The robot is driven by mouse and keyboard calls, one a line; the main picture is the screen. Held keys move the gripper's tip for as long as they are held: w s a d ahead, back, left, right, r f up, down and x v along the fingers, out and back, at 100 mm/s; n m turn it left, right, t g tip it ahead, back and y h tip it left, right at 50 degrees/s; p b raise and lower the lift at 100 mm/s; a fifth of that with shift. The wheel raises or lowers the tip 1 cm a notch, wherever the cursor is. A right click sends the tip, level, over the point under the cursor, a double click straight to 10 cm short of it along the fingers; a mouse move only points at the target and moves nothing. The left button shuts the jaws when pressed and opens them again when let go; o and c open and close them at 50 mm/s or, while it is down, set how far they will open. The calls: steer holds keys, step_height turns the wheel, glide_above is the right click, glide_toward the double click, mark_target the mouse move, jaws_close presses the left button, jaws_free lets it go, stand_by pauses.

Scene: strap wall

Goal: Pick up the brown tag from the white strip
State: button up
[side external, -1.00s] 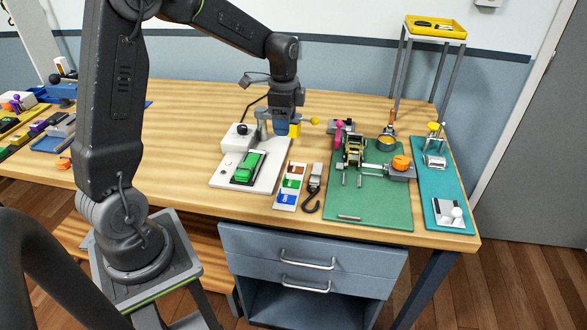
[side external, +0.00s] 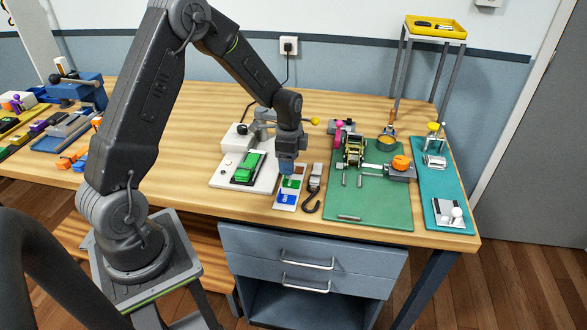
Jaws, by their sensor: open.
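The white strip (side external: 278,205) lies on the bench, left of the hook and in front of my gripper's wrist. A green tag (side external: 291,183) and a blue tag (side external: 287,198) show on it. The brown tag is hidden behind my gripper at the strip's far end. My gripper (side external: 288,175) points down over that far end, its jaws open. The fingertips are small here, and I cannot tell whether they touch the tag.
A white board (side external: 222,179) with a green block (side external: 248,168) lies close on the left. A hook with a grey body (side external: 314,180) lies close on the right. Beyond it, a green mat (side external: 380,210) carries a reel and metal parts. The bench front edge is near.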

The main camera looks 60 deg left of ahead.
steer(key=shift+f, duration=0.45)
steer(key=c, duration=1.1)
steer(key=shift+o, duration=0.2)
steer(key=shift+r, duration=0.1)
